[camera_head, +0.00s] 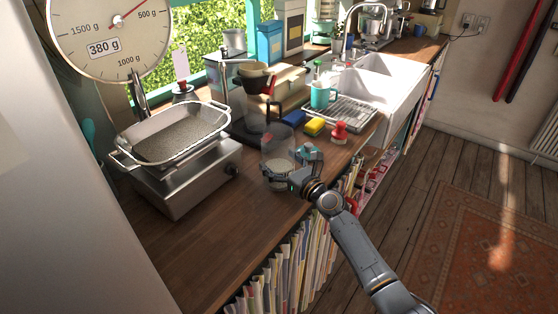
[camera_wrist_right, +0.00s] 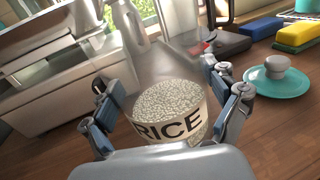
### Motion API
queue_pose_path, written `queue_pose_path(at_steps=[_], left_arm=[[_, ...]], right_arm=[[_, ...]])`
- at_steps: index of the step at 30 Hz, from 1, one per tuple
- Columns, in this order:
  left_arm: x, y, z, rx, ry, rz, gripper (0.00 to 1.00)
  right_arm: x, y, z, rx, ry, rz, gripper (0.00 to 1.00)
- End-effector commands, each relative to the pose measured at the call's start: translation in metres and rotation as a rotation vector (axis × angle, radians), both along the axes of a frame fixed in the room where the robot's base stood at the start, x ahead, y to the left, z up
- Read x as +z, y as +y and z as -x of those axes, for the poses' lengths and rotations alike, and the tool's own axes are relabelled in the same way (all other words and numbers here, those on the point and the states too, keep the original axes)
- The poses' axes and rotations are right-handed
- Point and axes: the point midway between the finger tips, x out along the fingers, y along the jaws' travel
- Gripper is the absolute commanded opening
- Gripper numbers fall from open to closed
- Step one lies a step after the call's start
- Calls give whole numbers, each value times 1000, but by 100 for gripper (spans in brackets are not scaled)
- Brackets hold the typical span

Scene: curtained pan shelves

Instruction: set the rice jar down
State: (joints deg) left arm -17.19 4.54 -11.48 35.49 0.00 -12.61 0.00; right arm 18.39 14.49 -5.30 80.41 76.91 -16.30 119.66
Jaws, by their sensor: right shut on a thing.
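The rice jar (camera_head: 277,150) is a clear jar with pale grains in its lower part. In the right wrist view its label (camera_wrist_right: 170,127) reads RICE, and its top appears uncovered. My right gripper (camera_head: 292,178) is shut on the jar low down, with fingers on both sides of it, as the wrist view also shows (camera_wrist_right: 168,110). The jar is over the wooden counter (camera_head: 235,225), near its front edge. Its base is partly hidden, so I cannot tell whether it touches the wood. My left gripper is out of view.
A teal lid (camera_wrist_right: 277,82) with a knob lies right of the jar. A metal scale (camera_head: 195,178) bearing a pan (camera_head: 128,158) stands left; its dial (camera_head: 104,30) reads 380 g. Blue (camera_head: 293,118) and yellow (camera_head: 314,126) sponges and a red-topped item (camera_head: 339,132) stand behind.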

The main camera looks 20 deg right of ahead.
Motion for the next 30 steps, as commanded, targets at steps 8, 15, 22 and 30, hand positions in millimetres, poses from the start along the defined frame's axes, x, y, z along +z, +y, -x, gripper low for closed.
queue_pose_path(at_steps=[8, 15, 22, 30], left_arm=[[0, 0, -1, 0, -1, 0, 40], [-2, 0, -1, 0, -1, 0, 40], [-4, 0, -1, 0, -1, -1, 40], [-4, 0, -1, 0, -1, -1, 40]], right_arm=[[4, 0, -1, -2, -6, -2, 24], [1, 0, -1, -2, -6, -2, 24], [-2, 0, -1, -1, -6, -2, 89], [-3, 0, 0, -1, -3, -1, 100]])
